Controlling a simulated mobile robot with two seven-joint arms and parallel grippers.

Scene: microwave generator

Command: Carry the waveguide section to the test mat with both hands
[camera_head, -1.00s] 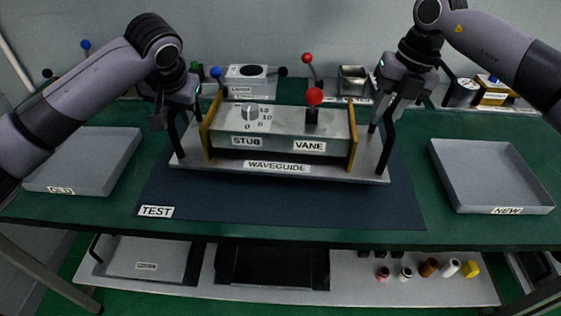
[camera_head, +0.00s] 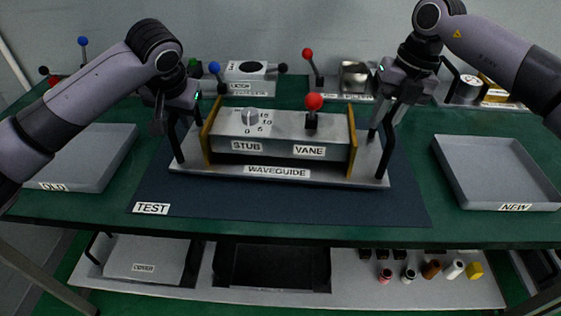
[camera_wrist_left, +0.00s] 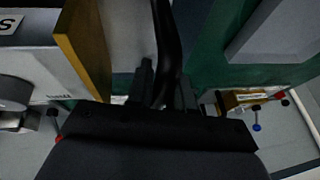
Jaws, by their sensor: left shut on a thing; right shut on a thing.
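The waveguide section (camera_head: 278,133) is a grey metal block with brass end flanges on a metal base plate labelled WAVEGUIDE, with a black handle at each end. In the head view it is over the dark blue test mat (camera_head: 300,215); whether it touches the mat is hard to tell. My left gripper (camera_head: 172,112) is shut on the left handle, and the left wrist view shows the black handle bar (camera_wrist_left: 165,50) between the fingers. My right gripper (camera_head: 392,105) is shut on the right handle (camera_head: 386,150). The contact points are partly hidden.
A grey OLD tray (camera_head: 95,160) is left of the mat and a grey NEW tray (camera_head: 500,170) is right. Labelled fixtures with levers (camera_head: 252,72) stand behind the waveguide. The lower shelf (camera_head: 345,285) holds a cover, a black bin and several small coloured parts.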

